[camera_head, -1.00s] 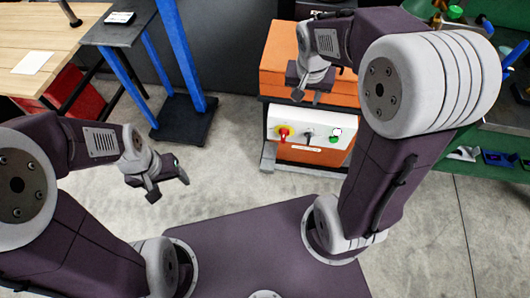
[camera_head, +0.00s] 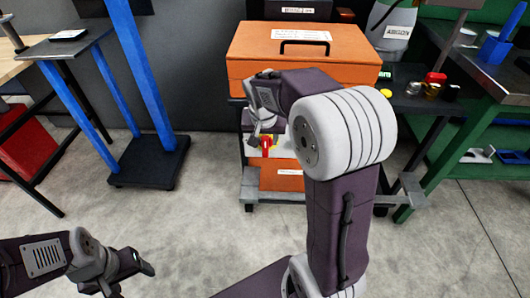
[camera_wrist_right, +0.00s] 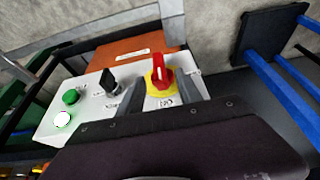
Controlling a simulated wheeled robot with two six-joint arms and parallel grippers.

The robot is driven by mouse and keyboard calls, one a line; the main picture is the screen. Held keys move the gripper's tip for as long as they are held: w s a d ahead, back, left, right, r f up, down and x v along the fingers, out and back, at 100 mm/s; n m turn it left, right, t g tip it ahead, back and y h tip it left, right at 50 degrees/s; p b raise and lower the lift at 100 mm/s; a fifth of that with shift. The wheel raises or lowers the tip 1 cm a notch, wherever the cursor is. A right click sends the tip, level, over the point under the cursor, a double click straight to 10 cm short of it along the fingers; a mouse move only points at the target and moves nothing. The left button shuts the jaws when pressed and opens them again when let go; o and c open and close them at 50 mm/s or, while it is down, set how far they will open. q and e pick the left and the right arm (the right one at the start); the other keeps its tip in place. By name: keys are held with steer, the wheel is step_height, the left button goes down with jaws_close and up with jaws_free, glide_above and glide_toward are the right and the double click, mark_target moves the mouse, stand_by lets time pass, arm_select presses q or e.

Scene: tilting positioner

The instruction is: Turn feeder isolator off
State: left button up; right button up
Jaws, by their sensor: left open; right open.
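The feeder isolator appears to be the red rotary handle on a yellow plate (camera_wrist_right: 160,74), mounted on a white panel (camera_wrist_right: 85,119). In the right wrist view the handle points up the picture, and a label at the plate's lower edge seems to read ON upside down. In the head view the red handle (camera_head: 266,142) shows just below my right gripper (camera_head: 260,130). My right gripper is open; its two grey fingers (camera_wrist_right: 158,95) reach toward the handle from either side in the picture. Contact cannot be told. My left gripper (camera_head: 130,276) is open and empty, low at the left.
The panel also has a black selector (camera_wrist_right: 109,82), a green button (camera_wrist_right: 71,97) and a white button (camera_wrist_right: 62,119). An orange toolbox (camera_head: 300,55) sits above. A blue-legged stand (camera_head: 150,158) is left; a green bench (camera_head: 465,130) is right. Floor between is clear.

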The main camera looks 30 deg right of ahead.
mark_target(265, 147)
steer(key=b+x, duration=0.3)
steer(key=x, duration=0.4)
steer(key=shift+f, duration=0.2)
jaws_close()
